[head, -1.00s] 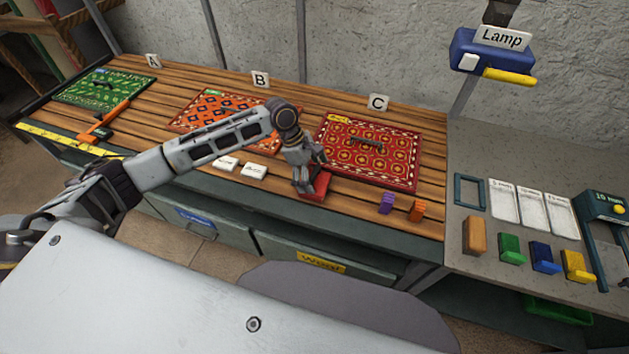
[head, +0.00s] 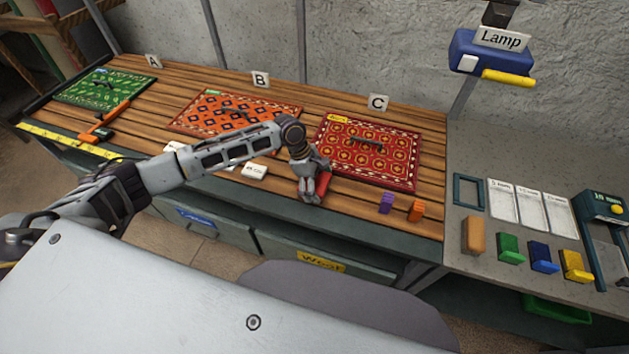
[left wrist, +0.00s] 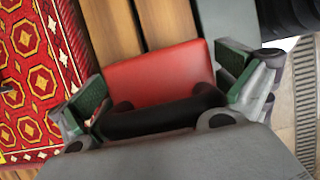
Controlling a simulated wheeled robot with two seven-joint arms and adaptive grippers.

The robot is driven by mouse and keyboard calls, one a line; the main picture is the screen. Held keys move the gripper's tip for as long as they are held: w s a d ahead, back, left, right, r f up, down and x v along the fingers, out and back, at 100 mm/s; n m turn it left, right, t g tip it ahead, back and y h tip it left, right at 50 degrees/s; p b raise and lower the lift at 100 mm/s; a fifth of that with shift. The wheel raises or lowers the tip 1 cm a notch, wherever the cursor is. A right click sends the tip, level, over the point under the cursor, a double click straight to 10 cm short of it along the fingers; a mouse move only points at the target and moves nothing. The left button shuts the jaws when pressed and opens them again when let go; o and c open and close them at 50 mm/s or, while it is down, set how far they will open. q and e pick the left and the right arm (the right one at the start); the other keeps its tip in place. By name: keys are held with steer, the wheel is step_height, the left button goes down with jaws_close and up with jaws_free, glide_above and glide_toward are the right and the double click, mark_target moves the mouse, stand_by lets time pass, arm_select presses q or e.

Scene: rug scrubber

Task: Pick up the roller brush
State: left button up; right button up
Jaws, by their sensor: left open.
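A red tool (head: 324,181) lies at the front edge of the wooden bench, just before the red rug (head: 369,150) at sign C. In the left wrist view its flat red body (left wrist: 160,72) has a dark cylindrical part (left wrist: 150,122) in front; it appears to be the roller brush. My left gripper (head: 312,196) is down at this tool and partly hides it in the head view. In the left wrist view the gripper (left wrist: 165,88) is open, with one green-padded finger on each side of the tool. Contact cannot be told. My right gripper is not in view.
Purple (head: 386,203) and orange (head: 416,211) blocks stand to the right on the bench. White labelled pieces (head: 253,170) lie left of the gripper. An orange rug (head: 220,112) and a green rug (head: 105,86) lie farther left. A grey side counter (head: 455,255) holds several coloured blocks.

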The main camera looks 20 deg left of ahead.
mark_target(317, 186)
arm_select(q)
steer(key=c, duration=1)
steer(key=shift+o, duration=0.2)
steer(key=shift+r, duration=0.1)
steer(key=shift+r, duration=4.95)
steer(key=o, duration=0.5)
steer(key=shift+c, duration=1.1)
steer(key=shift+s+a+f+p, duration=0.1)
steer(key=shift+s+f+p, duration=0.2)
steer(key=shift+s+f, duration=0.45)
steer(key=shift+s+a, duration=0.2)
steer(key=shift+s, duration=0.05)
